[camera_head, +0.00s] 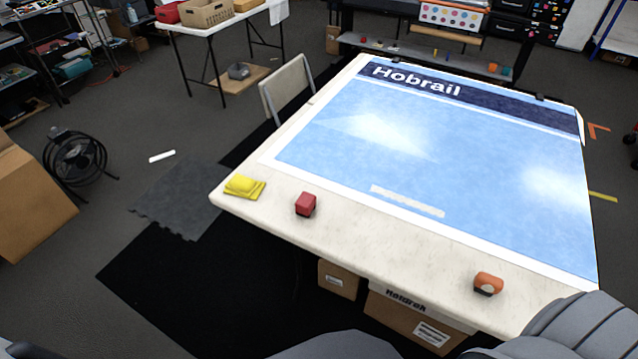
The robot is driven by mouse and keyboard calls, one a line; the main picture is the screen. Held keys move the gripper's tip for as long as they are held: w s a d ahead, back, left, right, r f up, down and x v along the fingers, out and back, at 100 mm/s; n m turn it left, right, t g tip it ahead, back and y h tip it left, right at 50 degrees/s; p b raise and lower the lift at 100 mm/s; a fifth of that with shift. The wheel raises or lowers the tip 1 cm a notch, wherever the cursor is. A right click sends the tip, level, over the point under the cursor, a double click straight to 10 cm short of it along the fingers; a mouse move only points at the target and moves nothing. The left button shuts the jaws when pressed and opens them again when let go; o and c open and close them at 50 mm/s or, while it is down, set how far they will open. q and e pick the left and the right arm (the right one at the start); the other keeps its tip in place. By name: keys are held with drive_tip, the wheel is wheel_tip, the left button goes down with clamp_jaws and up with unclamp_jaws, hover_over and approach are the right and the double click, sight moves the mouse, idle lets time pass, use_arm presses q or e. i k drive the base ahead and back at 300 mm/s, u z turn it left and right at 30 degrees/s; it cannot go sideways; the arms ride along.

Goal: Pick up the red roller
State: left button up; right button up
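A small red block-like thing with a dark underside (306,204) sits on the bare white front strip of the table (397,246), left of the middle. It is the only red thing on this table and looks like the red roller, though its roller shape is too small to make out. Nothing touches it. Neither of my grippers is in view. Grey parts of my own body show only along the bottom edge and the lower right corner.
A yellow folded item (244,187) lies left of the red thing at the table corner. An orange tool (488,283) sits at the right front. A blue printed sheet (460,150) covers most of the table. Cardboard boxes (405,318) stand under the front edge. A chair (287,92) stands beyond.

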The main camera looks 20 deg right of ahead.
sight(306, 202)
drive_tip(key=z, duration=0.85)
drive_tip(key=i, duration=0.8)
drive_tip(key=z, duration=0.9)
